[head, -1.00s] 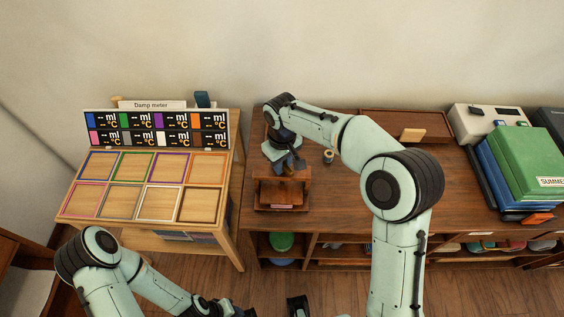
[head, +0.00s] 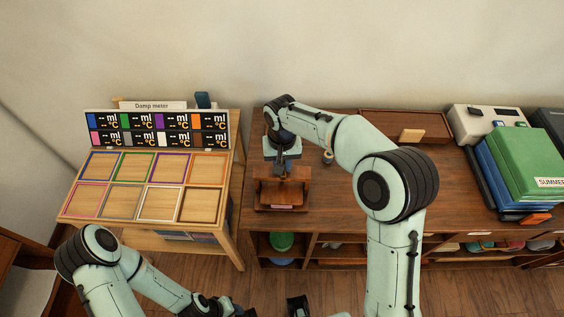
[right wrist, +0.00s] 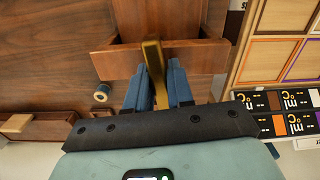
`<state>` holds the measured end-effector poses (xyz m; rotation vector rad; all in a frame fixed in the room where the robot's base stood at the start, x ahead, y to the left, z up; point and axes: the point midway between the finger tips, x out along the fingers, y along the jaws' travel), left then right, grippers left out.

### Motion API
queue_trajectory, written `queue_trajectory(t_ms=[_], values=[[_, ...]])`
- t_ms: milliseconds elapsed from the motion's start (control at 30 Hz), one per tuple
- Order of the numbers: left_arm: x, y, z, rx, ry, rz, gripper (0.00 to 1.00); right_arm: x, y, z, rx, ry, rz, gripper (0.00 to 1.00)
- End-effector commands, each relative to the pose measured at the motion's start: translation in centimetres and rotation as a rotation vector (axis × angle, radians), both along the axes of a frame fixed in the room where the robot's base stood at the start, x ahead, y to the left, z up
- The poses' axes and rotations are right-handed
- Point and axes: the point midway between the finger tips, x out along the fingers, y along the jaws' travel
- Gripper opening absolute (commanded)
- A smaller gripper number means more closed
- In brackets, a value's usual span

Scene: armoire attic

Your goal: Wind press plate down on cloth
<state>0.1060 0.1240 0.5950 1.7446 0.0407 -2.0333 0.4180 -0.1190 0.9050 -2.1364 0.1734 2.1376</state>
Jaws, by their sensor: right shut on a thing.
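The wooden press (head: 262,196) stands at the left end of the brown cabinet top. A brass handle (right wrist: 153,70) shows above it in the right wrist view. My right gripper (head: 281,168) is over the back of the press; in the right wrist view its blue fingers (right wrist: 158,84) are shut on the brass handle. A thin pink strip (head: 283,207), possibly the cloth, shows low at the front of the press. The press plate cannot be made out. My left gripper (head: 270,308) is low at the bottom edge, partly cut off, away from the press.
A small spool (head: 327,157) stands right of the press, and a wooden tray (head: 385,121) lies behind. Green and blue boxes (head: 525,155) are stacked at far right. The damp meter table (head: 232,200) stands left, its framed squares empty. The cabinet top's middle is partly behind my right arm.

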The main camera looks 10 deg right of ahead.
Motion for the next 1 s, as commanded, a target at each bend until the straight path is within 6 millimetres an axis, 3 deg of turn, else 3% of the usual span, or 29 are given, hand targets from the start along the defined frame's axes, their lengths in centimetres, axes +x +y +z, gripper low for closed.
queue_trajectory(t_ms=[1000], values=[[0.7,0.0,1.4,0.0,-0.009,0.0,0.43,0.1,0.0,0.1,-0.001,-0.002,-0.966,0.0]])
